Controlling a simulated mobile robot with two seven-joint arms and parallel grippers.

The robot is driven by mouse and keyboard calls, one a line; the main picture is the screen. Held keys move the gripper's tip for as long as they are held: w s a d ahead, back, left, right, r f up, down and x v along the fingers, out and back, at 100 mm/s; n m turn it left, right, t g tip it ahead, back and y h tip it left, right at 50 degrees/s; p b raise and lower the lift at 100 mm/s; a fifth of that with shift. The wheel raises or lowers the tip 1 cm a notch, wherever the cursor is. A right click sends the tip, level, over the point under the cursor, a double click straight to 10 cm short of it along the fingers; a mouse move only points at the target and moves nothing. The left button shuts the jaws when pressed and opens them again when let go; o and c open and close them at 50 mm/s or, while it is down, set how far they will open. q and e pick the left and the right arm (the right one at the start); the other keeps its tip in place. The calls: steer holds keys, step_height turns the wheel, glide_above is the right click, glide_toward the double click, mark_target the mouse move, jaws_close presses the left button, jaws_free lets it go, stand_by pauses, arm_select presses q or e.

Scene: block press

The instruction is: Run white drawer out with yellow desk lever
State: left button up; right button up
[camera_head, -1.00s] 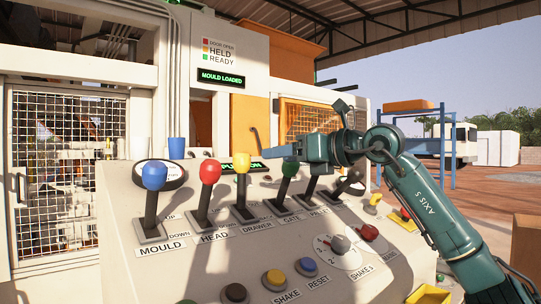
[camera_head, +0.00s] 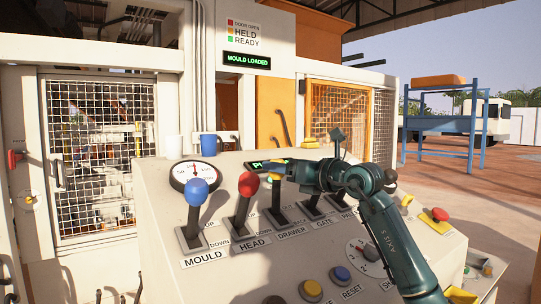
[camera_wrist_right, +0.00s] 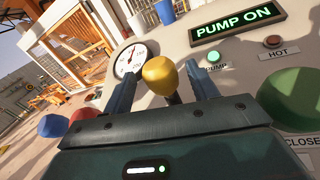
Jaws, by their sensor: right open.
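The yellow desk lever (camera_head: 276,179) stands on the sloping desk above the DRAWER label (camera_head: 291,233). My right gripper (camera_head: 278,166) is at its knob in the head view and partly covers it. In the right wrist view the yellow knob (camera_wrist_right: 162,76) sits between the two blue fingers of my right gripper (camera_wrist_right: 163,70), which is open, with a finger on each side. I cannot tell whether either finger touches it. I cannot make out the white drawer in these views. My left gripper is not in view.
On the desk, the blue lever (camera_head: 198,192) and red lever (camera_head: 247,185) stand left of the yellow one. The green lever (camera_wrist_right: 292,97) is close on the other side. A gauge (camera_head: 194,175) and blue cup (camera_head: 208,146) are behind. The display (camera_head: 246,61) reads MOULD LOADED.

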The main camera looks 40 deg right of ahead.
steer(key=w, duration=0.2)
steer(key=w+p, duration=0.1)
steer(key=shift+w+a+r, duration=0.1)
steer(key=shift+w+a, duration=0.1)
steer(key=shift+w, duration=0.15)
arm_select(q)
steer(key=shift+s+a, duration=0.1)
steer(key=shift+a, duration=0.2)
arm_select(e)
steer(key=shift+w, duration=0.3)
steer(key=shift+c, duration=0.2)
